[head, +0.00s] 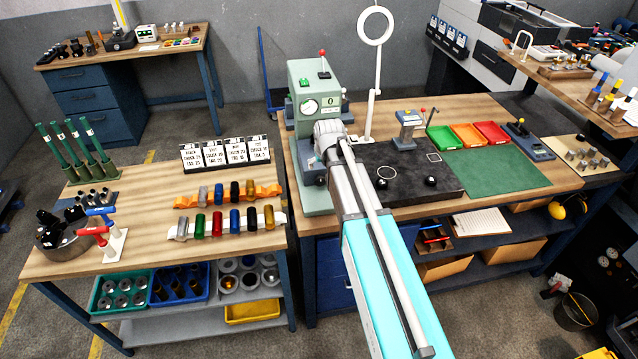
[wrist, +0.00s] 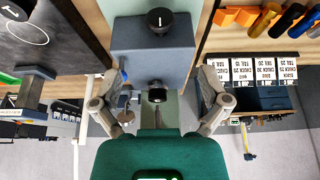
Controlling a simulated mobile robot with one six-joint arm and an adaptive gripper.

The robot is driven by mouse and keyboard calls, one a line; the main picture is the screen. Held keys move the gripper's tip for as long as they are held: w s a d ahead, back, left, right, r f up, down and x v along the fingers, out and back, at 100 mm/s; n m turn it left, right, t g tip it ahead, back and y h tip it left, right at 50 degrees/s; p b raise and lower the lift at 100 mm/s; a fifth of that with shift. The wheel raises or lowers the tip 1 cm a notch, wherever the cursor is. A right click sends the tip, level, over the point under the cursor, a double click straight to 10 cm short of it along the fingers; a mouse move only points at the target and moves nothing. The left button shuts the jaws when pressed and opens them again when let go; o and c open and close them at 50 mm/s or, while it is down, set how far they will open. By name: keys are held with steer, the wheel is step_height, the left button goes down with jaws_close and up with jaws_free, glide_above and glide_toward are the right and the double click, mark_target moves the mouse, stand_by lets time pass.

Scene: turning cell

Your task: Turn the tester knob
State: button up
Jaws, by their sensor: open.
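The tester (head: 303,78) is a pale green machine with a round gauge, a small display reading 0 and a red-tipped lever on top. It stands at the left end of the right-hand bench. A dark round part (wrist: 156,94) lies in line between the fingers. My gripper (head: 328,138) is in front of the tester's face, hiding part of it. In the wrist view my gripper (wrist: 160,84) is open, fingers wide apart, with nothing held.
Several coloured cylinders on racks (head: 228,222) and white label cards (head: 225,152) stand on the left bench. Coloured trays (head: 466,134) and a green mat (head: 497,163) are further right.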

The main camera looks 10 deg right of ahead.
mark_target(320, 178)
steer(key=shift+b+x, duration=5.5)
steer(key=shift+x, duration=0.75)
